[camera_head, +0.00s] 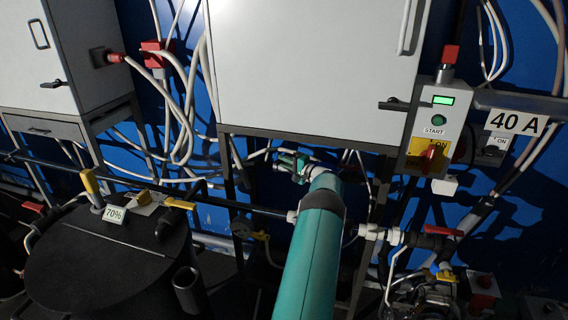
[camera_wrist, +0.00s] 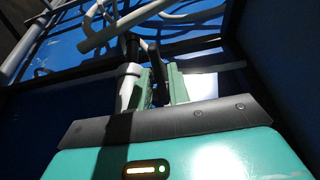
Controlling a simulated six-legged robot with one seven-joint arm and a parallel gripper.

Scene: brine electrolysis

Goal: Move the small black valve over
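My gripper (camera_head: 292,163) is at the end of my teal arm, below the large white cabinet. In the wrist view my gripper (camera_wrist: 161,84) shows two teal fingers set apart. A dark, narrow upright piece (camera_wrist: 154,58) shows between and just beyond them; it may be the small black valve, but I cannot tell whether the fingers touch it. A pale pipe fitting (camera_wrist: 130,85) stands close beside the left finger. In the head view the spot at my fingertips is too small and dark to make out a valve.
The white cabinet (camera_head: 312,60) hangs above my gripper, with its frame legs around it. A black tank (camera_head: 105,262) with yellow-handled valves stands at left. A grey start panel (camera_head: 432,125) and a red-handled valve (camera_head: 444,231) are at right. Loose pale hoses (camera_head: 185,110) hang behind.

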